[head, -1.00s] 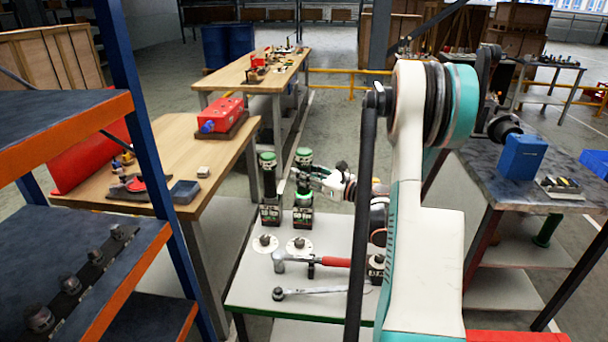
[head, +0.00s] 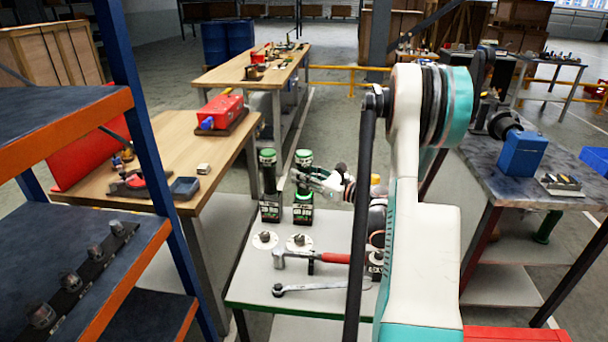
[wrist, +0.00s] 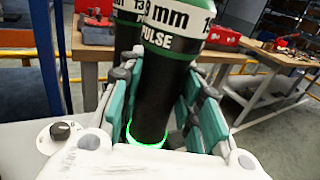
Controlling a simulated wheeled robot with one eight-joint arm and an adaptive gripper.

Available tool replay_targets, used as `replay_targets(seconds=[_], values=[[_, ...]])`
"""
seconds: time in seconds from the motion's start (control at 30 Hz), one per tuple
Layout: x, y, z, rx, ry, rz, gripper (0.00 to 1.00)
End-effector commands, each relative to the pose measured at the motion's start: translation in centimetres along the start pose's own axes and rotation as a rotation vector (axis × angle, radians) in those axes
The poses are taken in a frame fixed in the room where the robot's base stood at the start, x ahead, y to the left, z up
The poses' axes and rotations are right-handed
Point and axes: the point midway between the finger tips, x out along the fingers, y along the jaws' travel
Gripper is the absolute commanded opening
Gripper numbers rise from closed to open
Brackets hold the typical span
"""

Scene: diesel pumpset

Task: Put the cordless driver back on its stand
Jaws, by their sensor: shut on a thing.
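The cordless driver (head: 303,160) is a black cylinder with a green top, upright on the right of two alike. My gripper (head: 301,178) is shut around its body, one finger pad on each side in the wrist view (wrist: 165,105). The driver's white label band shows in the wrist view (wrist: 178,22). The stand (head: 302,214) is a black block with a lit green ring, directly under the driver. The ring glows around the driver's lower end in the wrist view. I cannot tell whether the driver is fully seated.
A second driver (head: 268,178) stands close on the left. In front lie two round white dials (head: 265,240), a red-handled hammer (head: 325,257) and a wrench (head: 315,288) on the pale table (head: 250,285). A shelf rack (head: 75,235) stands at the left.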

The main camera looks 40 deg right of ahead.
Motion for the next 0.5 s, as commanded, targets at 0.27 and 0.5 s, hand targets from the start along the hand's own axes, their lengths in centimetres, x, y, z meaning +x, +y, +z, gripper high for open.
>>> replay_targets(seconds=[0.27, 0.5], values=[[0.0, 0.01, -0.18, 0.0, -0.001, 0.0, 0.55], [0.0, 0.0, -0.27, 0.0, 0.001, 0.0, 0.55]])
